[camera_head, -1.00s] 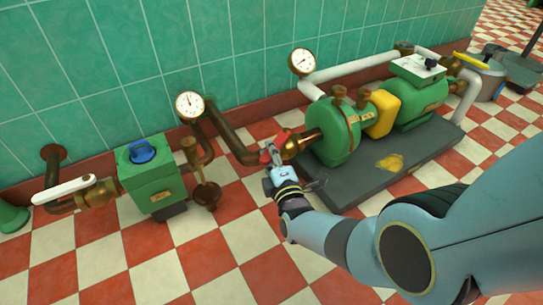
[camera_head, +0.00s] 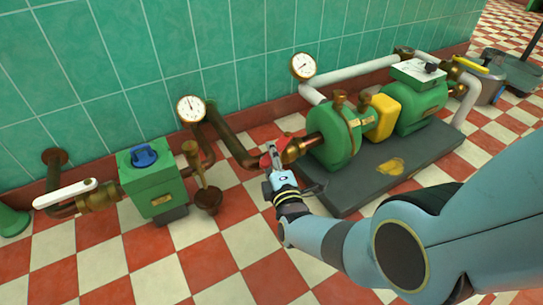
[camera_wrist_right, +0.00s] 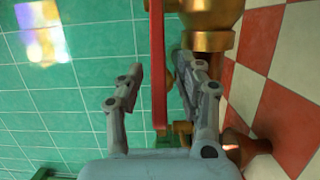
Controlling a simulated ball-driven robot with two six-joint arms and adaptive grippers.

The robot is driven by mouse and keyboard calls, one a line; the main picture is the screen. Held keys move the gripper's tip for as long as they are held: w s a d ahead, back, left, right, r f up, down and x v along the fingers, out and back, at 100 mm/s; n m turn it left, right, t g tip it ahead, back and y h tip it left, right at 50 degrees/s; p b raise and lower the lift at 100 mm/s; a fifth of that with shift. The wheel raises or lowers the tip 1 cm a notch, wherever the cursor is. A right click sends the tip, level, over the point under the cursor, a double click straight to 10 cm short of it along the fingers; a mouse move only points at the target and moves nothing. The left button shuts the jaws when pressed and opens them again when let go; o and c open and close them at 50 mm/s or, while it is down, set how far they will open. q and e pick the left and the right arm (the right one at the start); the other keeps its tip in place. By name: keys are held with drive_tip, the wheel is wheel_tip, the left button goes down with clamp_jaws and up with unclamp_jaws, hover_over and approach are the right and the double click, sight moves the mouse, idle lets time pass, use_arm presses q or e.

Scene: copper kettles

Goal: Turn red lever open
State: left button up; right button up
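The red lever (camera_wrist_right: 158,65) stands as a long upright bar in the right wrist view, next to the brass valve body. My right gripper (camera_wrist_right: 161,72) is open, with one finger on each side of the lever and visible gaps; the lever is a little nearer the right finger. In the head view my right gripper (camera_head: 272,158) is at the valve. My left gripper is not in view.
The green pump (camera_head: 335,136) on its dark base (camera_head: 355,185) lies right of the valve. A gauge (camera_head: 191,109) and brown pipe (camera_head: 232,142) are to the left. A green box with a blue knob (camera_head: 152,181) and a white lever (camera_head: 65,193) stand farther left. The tiled wall is behind.

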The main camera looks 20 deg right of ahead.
drive_tip(key=s, duration=0.7)
drive_tip(key=shift+s, duration=0.3)
drive_tip(key=shift+a, duration=0.1)
drive_tip(key=shift+c, duration=0.2)
